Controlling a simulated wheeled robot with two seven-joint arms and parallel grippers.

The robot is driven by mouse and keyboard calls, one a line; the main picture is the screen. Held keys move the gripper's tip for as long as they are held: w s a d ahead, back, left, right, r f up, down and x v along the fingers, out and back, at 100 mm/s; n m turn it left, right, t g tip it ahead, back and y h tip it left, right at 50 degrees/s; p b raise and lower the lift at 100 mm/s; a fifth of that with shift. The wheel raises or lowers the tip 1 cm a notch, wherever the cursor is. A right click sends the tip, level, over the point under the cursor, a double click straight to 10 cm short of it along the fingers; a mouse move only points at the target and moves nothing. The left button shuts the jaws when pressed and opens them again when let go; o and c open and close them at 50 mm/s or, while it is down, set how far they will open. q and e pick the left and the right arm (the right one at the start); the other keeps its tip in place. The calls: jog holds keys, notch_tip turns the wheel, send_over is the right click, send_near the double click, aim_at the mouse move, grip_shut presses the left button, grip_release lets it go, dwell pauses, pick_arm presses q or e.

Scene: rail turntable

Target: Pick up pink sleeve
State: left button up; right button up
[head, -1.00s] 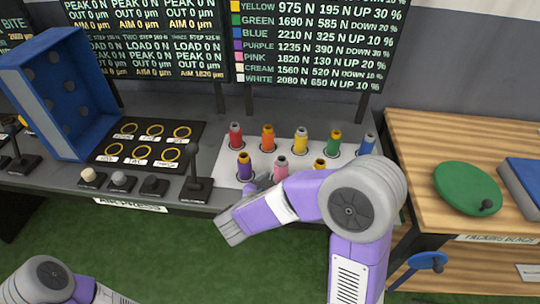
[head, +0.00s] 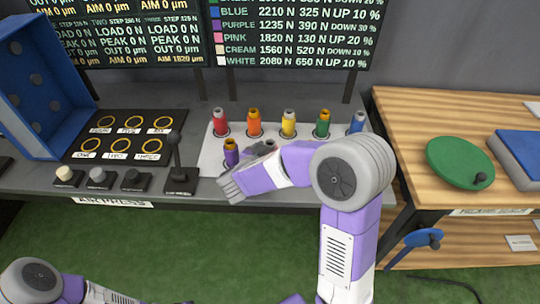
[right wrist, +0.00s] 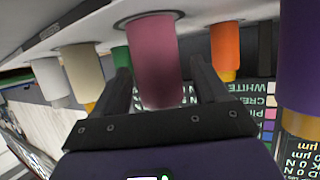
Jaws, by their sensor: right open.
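The pink sleeve (right wrist: 156,50) stands in its seat on the board and fills the middle of the right wrist view, which is turned over. My right gripper (right wrist: 158,70) is open, with one dark finger on each side of the sleeve. I cannot tell whether either finger touches it. In the head view the pink sleeve is hidden behind my right forearm, and only a grey bit of the right gripper (head: 262,148) shows beside the purple sleeve (head: 231,152). My left arm shows at the lower left; its gripper is out of view.
Red (head: 220,122), orange (head: 254,122), yellow (head: 288,123), green (head: 322,123) and blue (head: 357,122) sleeves stand in the back row. Cream (right wrist: 82,72) and white (right wrist: 50,80) sleeves are close by. A lever (head: 176,160) stands left of the white board (head: 212,158).

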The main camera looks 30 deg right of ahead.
jog(key=c, duration=1.3)
